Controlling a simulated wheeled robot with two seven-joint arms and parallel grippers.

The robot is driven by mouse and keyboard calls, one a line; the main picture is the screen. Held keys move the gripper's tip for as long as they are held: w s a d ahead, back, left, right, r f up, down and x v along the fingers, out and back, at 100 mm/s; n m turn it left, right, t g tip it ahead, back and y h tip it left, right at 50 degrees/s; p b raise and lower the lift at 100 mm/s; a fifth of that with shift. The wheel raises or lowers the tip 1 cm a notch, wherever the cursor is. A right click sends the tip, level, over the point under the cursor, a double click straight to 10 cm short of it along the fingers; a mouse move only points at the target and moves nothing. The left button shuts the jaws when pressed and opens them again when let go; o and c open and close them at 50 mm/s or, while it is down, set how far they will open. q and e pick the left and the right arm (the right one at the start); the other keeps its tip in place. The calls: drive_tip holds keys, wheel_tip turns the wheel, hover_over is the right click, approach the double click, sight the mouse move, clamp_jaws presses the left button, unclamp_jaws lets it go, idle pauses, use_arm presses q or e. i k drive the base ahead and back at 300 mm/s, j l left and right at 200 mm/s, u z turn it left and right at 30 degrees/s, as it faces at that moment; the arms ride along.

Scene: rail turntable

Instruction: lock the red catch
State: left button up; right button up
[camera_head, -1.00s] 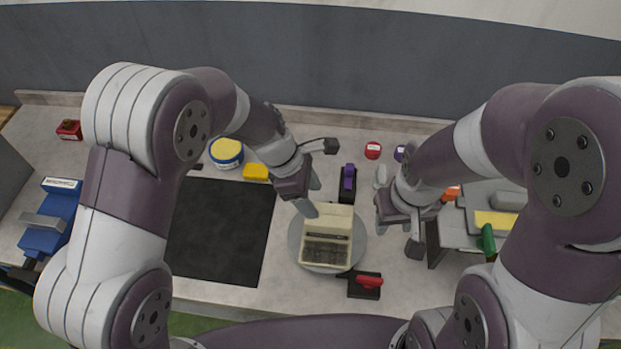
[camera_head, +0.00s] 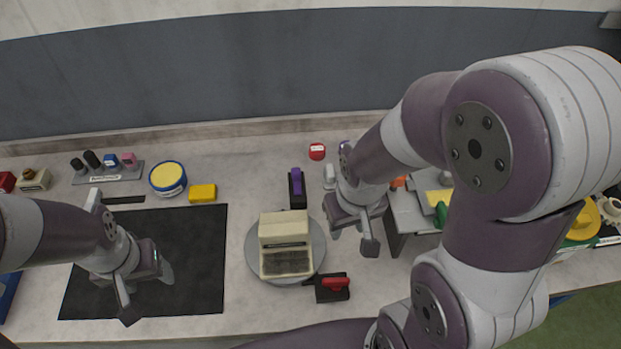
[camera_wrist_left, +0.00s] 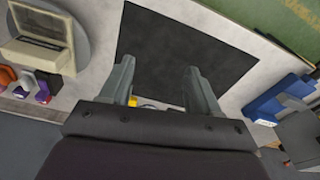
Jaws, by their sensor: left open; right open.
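The red catch (camera_head: 335,285) is a red lever on a black base at the front right edge of the round grey turntable (camera_head: 254,262). A cream box (camera_head: 284,229) with a dark window stands on the turntable. A purple catch (camera_head: 297,187) sits behind it. My left gripper (camera_head: 148,295) is open and empty over the black mat, well left of the turntable; its fingers also show in the left wrist view (camera_wrist_left: 160,85). My right gripper (camera_head: 354,240) is open and empty right of the turntable, behind and to the right of the red catch. I cannot tell whether the lever is locked.
The black mat (camera_head: 190,240) lies left of the turntable. A yellow block (camera_head: 203,193) and a blue-yellow round tin (camera_head: 168,178) stand behind it. A red round piece (camera_head: 317,152) lies at the back. A grey stand (camera_head: 405,215) is close right of my right gripper.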

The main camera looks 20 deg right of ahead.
sight(335, 285)
drive_tip(key=k+l+z, duration=0.2)
drive_tip(key=z, duration=0.25)
drive_tip(key=k+l+z, duration=0.2)
drive_tip(key=z, duration=0.3)
drive_tip(key=i+l, duration=0.05)
drive_tip(key=l, duration=0.05)
